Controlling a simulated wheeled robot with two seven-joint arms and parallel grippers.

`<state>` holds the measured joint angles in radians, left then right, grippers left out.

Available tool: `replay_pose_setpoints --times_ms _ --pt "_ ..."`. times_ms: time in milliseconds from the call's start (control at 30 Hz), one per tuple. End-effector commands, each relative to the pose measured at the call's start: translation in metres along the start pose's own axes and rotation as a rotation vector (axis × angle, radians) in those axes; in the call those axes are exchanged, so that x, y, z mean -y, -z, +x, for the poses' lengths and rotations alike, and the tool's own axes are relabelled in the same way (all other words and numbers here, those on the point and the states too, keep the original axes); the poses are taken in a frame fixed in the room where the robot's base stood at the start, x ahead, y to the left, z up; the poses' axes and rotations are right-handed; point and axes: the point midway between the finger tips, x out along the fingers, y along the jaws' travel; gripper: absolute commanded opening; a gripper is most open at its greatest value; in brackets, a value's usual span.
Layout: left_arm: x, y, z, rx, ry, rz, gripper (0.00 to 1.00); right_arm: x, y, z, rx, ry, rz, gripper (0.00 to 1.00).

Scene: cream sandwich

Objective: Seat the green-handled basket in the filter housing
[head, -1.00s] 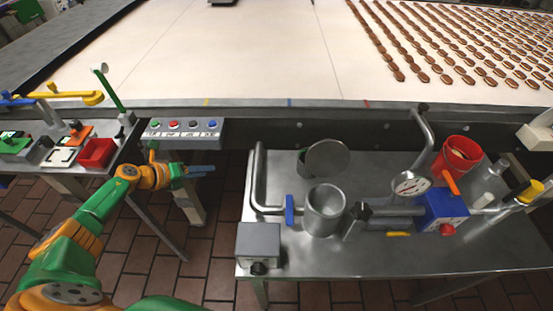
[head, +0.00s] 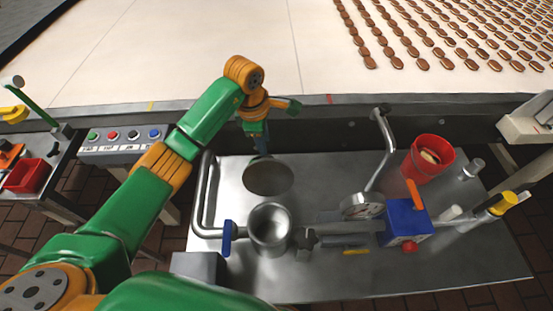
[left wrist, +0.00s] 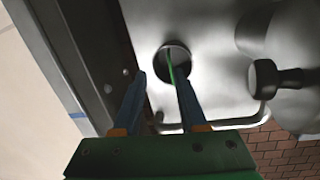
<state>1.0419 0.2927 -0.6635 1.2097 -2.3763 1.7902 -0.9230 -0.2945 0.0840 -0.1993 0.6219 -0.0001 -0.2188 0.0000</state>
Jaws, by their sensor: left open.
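In the left wrist view, the basket (left wrist: 162,53) is a dark round cup with a thin green handle strip across it. It stands on the steel bench behind the lid; in the head view it is hidden. My left gripper (left wrist: 160,78) is open with its blue fingers pointing towards the basket. The green strip shows between the fingertips, close to the right one; I cannot tell the remaining gap. In the head view, my left gripper (head: 261,147) points down behind the lid. The filter housing (head: 270,230) is an open steel cup with its round lid (head: 268,177) raised behind it. My right gripper is not in view.
A bent pipe (head: 203,195) and blue lever (head: 227,238) stand left of the housing. A gauge (head: 362,206), blue valve block (head: 406,223) and red bucket (head: 428,160) are to the right. The conveyor edge (head: 400,100) runs behind the bench.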

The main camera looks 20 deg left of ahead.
Motion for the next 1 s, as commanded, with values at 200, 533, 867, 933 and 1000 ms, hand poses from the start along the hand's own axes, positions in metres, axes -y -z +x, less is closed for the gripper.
replay_pose_setpoints --times_ms 200,533,867,933,1000 --pt "0.006 0.005 0.035 -0.001 0.010 -0.005 0.42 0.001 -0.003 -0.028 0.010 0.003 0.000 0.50" --pt "0.004 0.006 0.062 -0.001 0.000 -0.005 0.42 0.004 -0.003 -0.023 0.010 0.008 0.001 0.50" --pt "0.004 0.006 0.061 -0.001 0.001 -0.005 0.00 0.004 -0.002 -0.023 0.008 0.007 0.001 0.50" --pt "0.004 0.006 0.061 -0.001 0.001 -0.006 0.00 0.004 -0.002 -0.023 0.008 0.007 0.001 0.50" --pt "0.004 0.006 0.061 0.000 0.001 -0.006 0.00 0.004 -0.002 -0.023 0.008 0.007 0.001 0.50"
